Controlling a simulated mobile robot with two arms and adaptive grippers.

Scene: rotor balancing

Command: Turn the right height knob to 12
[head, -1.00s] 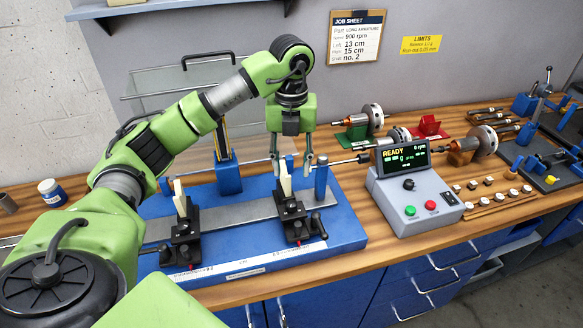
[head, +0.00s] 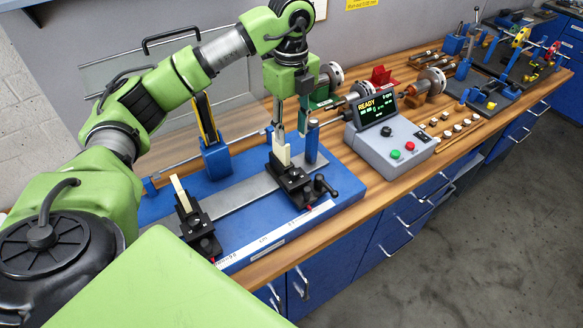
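The right support (head: 289,181) is a black stand with a pale upright plate, on the grey rail (head: 240,186) of the blue balancing base (head: 345,189). A black knob with a handle (head: 325,187) sticks out on its right side, and a small red part shows low at its front. I cannot read any height scale or value. The left support (head: 197,232) looks alike and stands nearer me. My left gripper (head: 291,130) points down above and behind the right support. Its fingers are apart, with nothing seen between them. My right gripper is not in view.
A blue post (head: 312,142) stands just right of the gripper. The grey control box (head: 393,148) with a lit READY display is further right. A blue stand with a yellow-edged panel (head: 213,150) is at the left. Rotors and small weights lie behind and right.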

